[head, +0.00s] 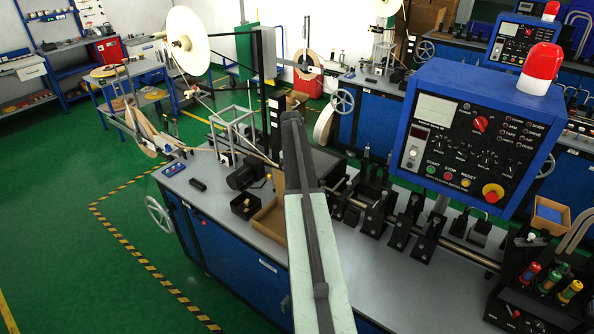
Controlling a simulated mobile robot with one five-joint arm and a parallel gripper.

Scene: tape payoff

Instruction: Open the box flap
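A brown cardboard box (268,222) sits on the grey bench top, left of my arm. It is low, and I look into part of its inside. My arm covers its right side. An upright brown panel (278,181) shows at its back; I cannot tell whether it is a flap of the box. My arm reaches up from the bottom middle of the picture, with a pale link and a dark bar. Its dark upper end is above and behind the box in the picture. I cannot make out gripper fingers there.
A small black open box (243,207) stands left of the cardboard box. A black motor (243,177) is behind it. A row of black rollers and shafts (404,222) runs along the bench to the right. A blue control panel (472,138) with a red lamp overhangs the bench.

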